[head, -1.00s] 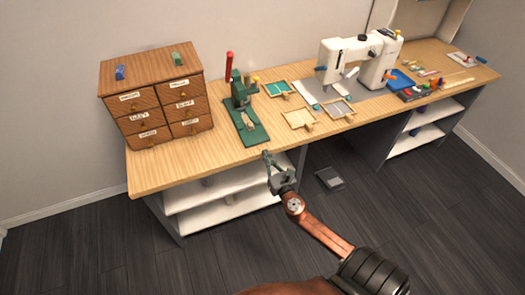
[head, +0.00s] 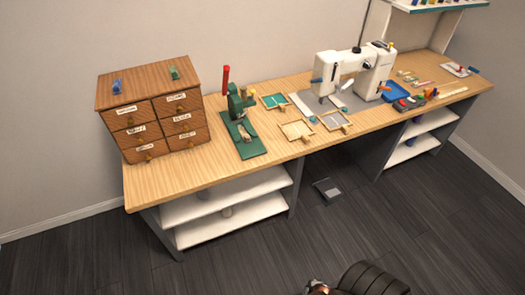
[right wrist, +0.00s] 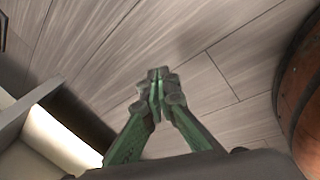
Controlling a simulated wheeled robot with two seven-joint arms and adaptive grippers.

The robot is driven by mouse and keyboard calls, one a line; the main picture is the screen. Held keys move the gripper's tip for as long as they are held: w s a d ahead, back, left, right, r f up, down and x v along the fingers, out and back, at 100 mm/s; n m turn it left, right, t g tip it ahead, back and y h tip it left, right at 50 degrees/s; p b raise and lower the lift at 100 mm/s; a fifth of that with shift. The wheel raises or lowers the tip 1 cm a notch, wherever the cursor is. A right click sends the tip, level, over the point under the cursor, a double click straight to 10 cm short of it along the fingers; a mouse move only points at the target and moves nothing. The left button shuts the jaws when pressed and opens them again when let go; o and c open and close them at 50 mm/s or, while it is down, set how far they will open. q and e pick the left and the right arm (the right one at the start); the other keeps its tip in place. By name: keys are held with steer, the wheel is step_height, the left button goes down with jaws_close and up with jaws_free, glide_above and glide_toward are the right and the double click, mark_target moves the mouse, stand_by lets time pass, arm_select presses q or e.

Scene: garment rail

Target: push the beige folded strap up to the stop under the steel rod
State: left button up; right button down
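The green press (head: 236,108) with a red handle stands on the bench, right of the wooden drawer cabinet. On its green base (head: 243,146) lies a small beige piece, which looks like the folded strap (head: 247,133). The steel rod and the stop are too small to make out, so I cannot tell whether the strap touches the stop. My right gripper (right wrist: 158,82) shows in the right wrist view with its fingertips together and nothing visible between them, over the grey plank floor. It is away from the press and out of the head view. My left gripper is not in view.
The drawer cabinet (head: 150,108) stands at the bench's left end. Shallow trays (head: 296,130), a white sewing machine (head: 352,72) and a blue tray (head: 397,92) are to the right. The bench front left of the press is clear. A pedal (head: 327,190) lies on the floor.

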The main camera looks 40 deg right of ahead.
steer(key=s+a+f+m+g, duration=0.1)
steer(key=s+a+f+m, duration=0.1)
steer(key=s, duration=0.5)
steer(key=s+a+f+m+g+y, duration=0.1)
steer(key=s+a+f+m, duration=0.1)
steer(key=s+a, duration=0.2)
steer(key=s+a+f+m+g, duration=0.1)
steer(key=s+a+f+m, duration=0.1)
steer(key=s, duration=0.8)
steer(key=shift+s+a+f+m+y, duration=0.15)
steer(key=shift+a+m+y, duration=0.3)
steer(key=shift+a, duration=0.2)
steer(key=c, duration=2.6)
jaws_free()
steer(key=shift+c, duration=0.2)
